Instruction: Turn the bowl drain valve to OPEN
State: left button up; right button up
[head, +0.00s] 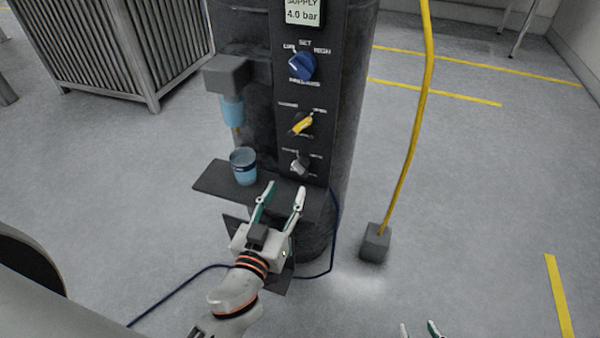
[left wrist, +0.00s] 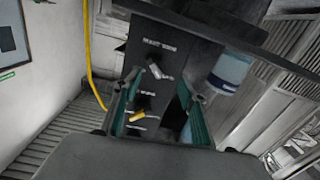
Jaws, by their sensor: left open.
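The dark panel carries a yellow valve handle (head: 302,124), a grey handle (head: 299,162) below it, and a blue knob (head: 301,66) above. The lettering by the handles is too small to read surely, so I cannot tell which is the bowl drain valve. The yellow handle is tilted. My left gripper (head: 280,190) is open and empty, below and in front of the grey handle. In the left wrist view, the grey handle (left wrist: 158,72) and yellow handle (left wrist: 138,116) show between its fingers. My right gripper (head: 419,329) shows only separated fingertips at the bottom edge.
A yellow hose (head: 413,130) rises from a grey block (head: 374,242) at right. A blue cable lies on open floor.

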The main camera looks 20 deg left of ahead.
aim_at(299, 173)
pick_arm(q)
jog(key=shift+w+d+r+h, duration=0.2)
jog(key=shift+d+h, duration=0.1)
jog(key=shift+d, duration=0.15)
jog(key=shift+w+d, duration=0.1)
jog(key=shift+w, duration=0.2)
jog(key=w+p, duration=0.2)
jog(key=w, duration=0.3)
jog(key=shift+w, duration=0.35)
jog(key=shift+w+f, duration=0.1)
jog(key=shift+w, duration=0.55)
jog(key=c, duration=1.1)
